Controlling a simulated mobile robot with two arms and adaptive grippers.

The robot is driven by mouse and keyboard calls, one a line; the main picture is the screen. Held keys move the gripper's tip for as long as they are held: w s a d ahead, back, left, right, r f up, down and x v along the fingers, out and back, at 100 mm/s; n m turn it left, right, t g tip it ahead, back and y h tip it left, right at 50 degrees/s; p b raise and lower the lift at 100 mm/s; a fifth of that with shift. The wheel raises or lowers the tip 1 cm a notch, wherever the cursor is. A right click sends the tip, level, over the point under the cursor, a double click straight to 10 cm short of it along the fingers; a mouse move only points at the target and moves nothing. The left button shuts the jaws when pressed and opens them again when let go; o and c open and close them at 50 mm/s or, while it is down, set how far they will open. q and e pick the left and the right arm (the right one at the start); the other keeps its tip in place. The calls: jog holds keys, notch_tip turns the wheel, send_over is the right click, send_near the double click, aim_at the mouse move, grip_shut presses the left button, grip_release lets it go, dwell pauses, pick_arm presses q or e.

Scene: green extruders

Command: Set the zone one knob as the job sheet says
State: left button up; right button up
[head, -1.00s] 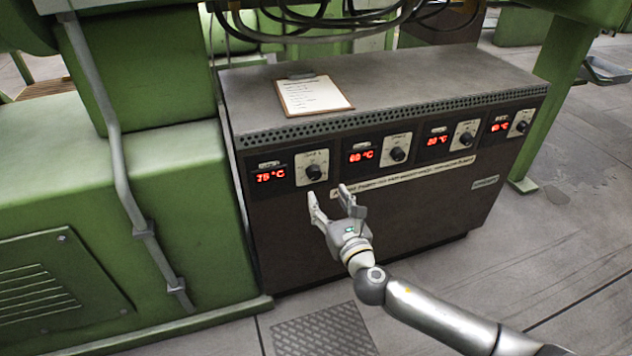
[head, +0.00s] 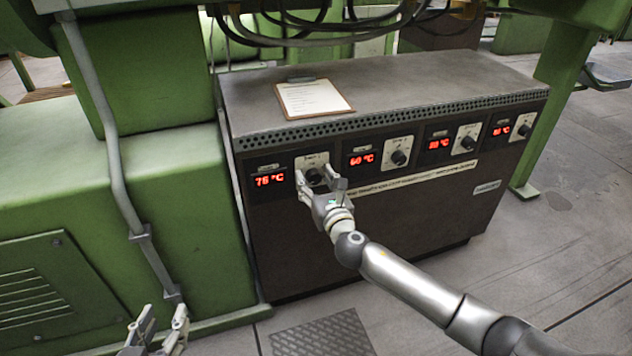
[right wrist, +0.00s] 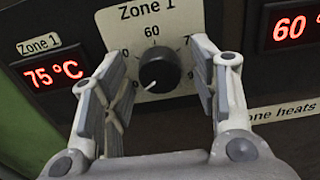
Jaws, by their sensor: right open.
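The zone one knob (right wrist: 160,72) is black and round, on a pale dial plate (right wrist: 118,22) marked Zone 1. Its white pointer line faces down and left. The zone one display (right wrist: 52,74) reads 75 °C in red; it also shows in the head view (head: 270,181). My right gripper (head: 322,180) is at the knob; in the right wrist view its open fingers (right wrist: 160,85) stand on either side of the knob, with gaps showing. The job sheet (head: 313,97) lies on a clipboard on the cabinet top, too small to read. My left gripper (head: 160,322) is open and empty at the lower left.
The brown control cabinet (head: 350,235) carries more displays and knobs to the right, the zone two display (head: 361,160) reading 60 °C. A green machine body (head: 160,210) stands close at the left. Black cables (head: 310,35) hang above the cabinet.

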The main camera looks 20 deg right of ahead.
jog(key=shift+c, duration=0.3)
jog(key=c, duration=1)
jog(key=shift+m, duration=0.3)
